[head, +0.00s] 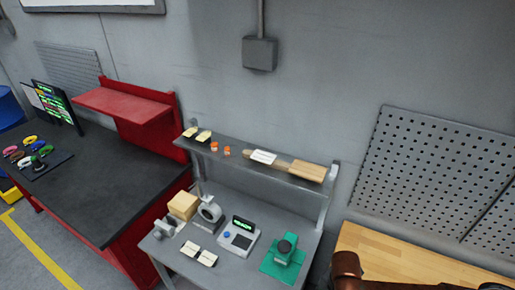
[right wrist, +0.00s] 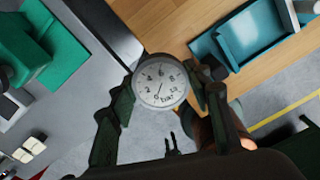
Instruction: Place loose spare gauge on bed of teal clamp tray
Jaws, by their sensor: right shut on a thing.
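The loose gauge (right wrist: 160,82), round with a white dial marked "bar", is in the right wrist view between the two dark fingers of my right gripper (right wrist: 167,84). The gripper is shut on it and the dial faces the camera. The teal clamp tray (right wrist: 225,53) rests on a wooden worktop at the upper right of that view, apart from the gauge; part of it is cut off by the frame. The head view shows neither the tray nor the gauge. My left gripper is in neither view.
The wooden worktop (head: 395,251) lies at the lower right of the head view. Left of it stands a grey bench (head: 178,258) with a green device (head: 285,248) on a green mat, a display unit (head: 238,237) and a shelf (head: 235,159) above.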

